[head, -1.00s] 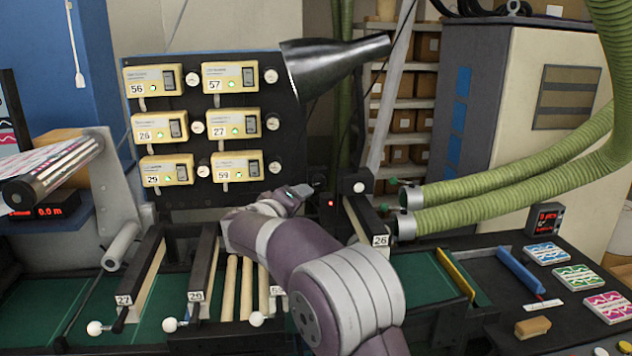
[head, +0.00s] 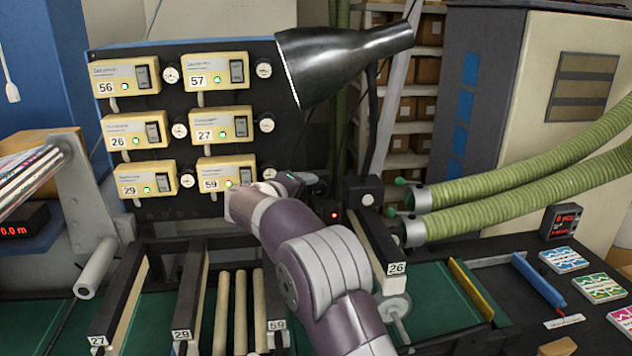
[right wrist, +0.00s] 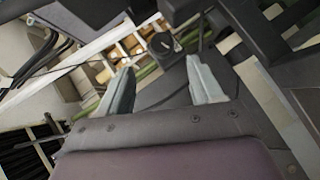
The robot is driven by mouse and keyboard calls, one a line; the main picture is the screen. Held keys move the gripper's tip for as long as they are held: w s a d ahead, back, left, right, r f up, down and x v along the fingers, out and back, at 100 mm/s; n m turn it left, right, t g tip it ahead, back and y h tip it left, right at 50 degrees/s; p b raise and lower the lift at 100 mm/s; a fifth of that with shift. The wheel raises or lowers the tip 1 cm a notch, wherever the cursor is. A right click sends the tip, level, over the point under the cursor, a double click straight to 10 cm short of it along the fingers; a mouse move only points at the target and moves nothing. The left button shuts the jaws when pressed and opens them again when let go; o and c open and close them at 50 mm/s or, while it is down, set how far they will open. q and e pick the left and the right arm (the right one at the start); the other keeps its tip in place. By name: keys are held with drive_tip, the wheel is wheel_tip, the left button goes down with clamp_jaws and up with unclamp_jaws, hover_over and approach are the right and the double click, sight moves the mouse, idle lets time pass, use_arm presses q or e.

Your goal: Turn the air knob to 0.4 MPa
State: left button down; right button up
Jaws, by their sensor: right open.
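A black block with a small pale round face (head: 367,199) stands right of the panel, under the lamp; it looks like the air knob, but no scale or pressure value is readable. In the right wrist view a dark round knob (right wrist: 163,42) on a dark block shows beyond the fingertips. My right gripper (head: 300,181) is left of that block, in front of the panel's lower right corner, and apart from it. In the right wrist view its two pale fingers (right wrist: 160,65) are spread with nothing between them. My left gripper is not in view.
The black panel (head: 222,122) carries several yellow numbered boxes with round gauges. A black cone lamp (head: 345,62) overhangs it. Green hoses (head: 500,187) lie right of the block. Slotted rails, including one labelled 26 (head: 381,245), run below, near my right arm.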

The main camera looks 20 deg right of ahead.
sight(317, 188)
drive_tip(key=p+x, duration=0.1)
drive_tip(key=x, duration=0.3)
drive_tip(key=shift+d+r+p, duration=0.15)
drive_tip(key=shift+d+p, duration=0.15)
drive_tip(key=w+d+f, duration=0.1)
drive_tip(key=w+d+f+p, duration=0.1)
drive_tip(key=w, duration=0.1)
drive_tip(key=shift+w+d+f, duration=0.15)
drive_tip(key=shift+w+d, duration=0.1)
drive_tip(key=shift+d, duration=0.15)
drive_tip(key=shift+s+a+r, duration=0.15)
drive_tip(key=shift+s+r, duration=0.15)
drive_tip(key=shift+s, duration=0.25)
drive_tip(key=shift+c, duration=0.9)
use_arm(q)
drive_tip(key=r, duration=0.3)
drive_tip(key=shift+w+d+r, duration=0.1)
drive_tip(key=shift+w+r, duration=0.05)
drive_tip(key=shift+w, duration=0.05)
use_arm(e)
drive_tip(key=shift+w, duration=0.1)
drive_tip(key=c, duration=0.9)
